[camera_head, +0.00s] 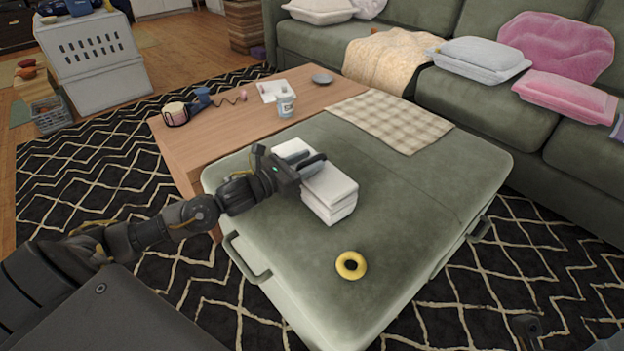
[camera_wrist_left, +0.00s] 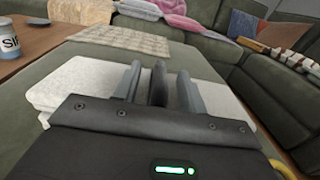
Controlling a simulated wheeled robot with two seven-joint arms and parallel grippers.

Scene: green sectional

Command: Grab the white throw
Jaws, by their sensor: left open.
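The white throw (camera_head: 331,190) is a thick folded stack lying on the green ottoman (camera_head: 430,200). It also shows in the left wrist view (camera_wrist_left: 80,84), on both sides of the fingers. My left gripper (camera_head: 300,160) is open over the throw's far-left part, and its fingers hide some of it. In the left wrist view the fingers (camera_wrist_left: 160,86) stand apart in front of the throw. I cannot tell whether they touch it. Dark parts, perhaps of my right arm, show at the bottom right edge of the head view, too cut off to judge.
A yellow ring (camera_head: 351,264) lies on the ottoman in front of the throw. A checked cloth (camera_head: 390,118) lies at its far edge. A wooden table (camera_head: 235,125) beyond holds a jar (camera_head: 286,103) and a tray. The green sectional (camera_head: 440,95) stands behind; the ottoman's right side is clear.

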